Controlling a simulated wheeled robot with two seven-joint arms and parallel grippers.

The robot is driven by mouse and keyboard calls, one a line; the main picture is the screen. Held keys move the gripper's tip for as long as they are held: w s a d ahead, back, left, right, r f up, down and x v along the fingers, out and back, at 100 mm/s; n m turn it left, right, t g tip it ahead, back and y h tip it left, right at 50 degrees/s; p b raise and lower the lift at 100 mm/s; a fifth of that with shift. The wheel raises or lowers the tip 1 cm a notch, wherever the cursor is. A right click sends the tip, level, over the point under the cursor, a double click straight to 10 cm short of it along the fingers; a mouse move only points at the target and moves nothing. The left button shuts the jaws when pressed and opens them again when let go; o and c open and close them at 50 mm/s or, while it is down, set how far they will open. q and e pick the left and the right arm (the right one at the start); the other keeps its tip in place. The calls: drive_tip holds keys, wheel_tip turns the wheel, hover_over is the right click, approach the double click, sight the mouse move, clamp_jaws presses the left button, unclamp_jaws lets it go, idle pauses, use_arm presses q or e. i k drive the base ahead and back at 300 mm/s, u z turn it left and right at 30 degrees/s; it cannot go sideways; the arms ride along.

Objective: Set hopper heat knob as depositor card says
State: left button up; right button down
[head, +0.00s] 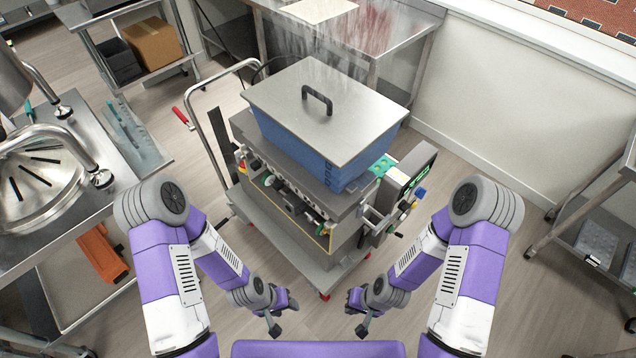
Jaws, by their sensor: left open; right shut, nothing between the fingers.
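The depositor (292,215) stands on a wheeled cart in front of me, with a blue hopper (304,146) on top under a grey lid (326,107) with a dark handle. Its front shows several small fittings, too small to tell which is the heat knob. I cannot make out the depositor card. My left gripper (273,327) is open and empty, and my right gripper (362,328) is shut and empty; both are low, apart from the machine on my side.
The cart (268,238) has a tall push handle at its left. A steel counter with a round basin (40,185) stands left, a steel table (400,32) behind, and a rack (590,240) at right. Floor is clear between cart and right rack.

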sight(403, 205)
drive_tip(key=k, duration=0.5)
drive_tip(key=z, duration=1.4)
drive_tip(key=i, duration=1.3)
drive_tip(key=u, duration=2.15)
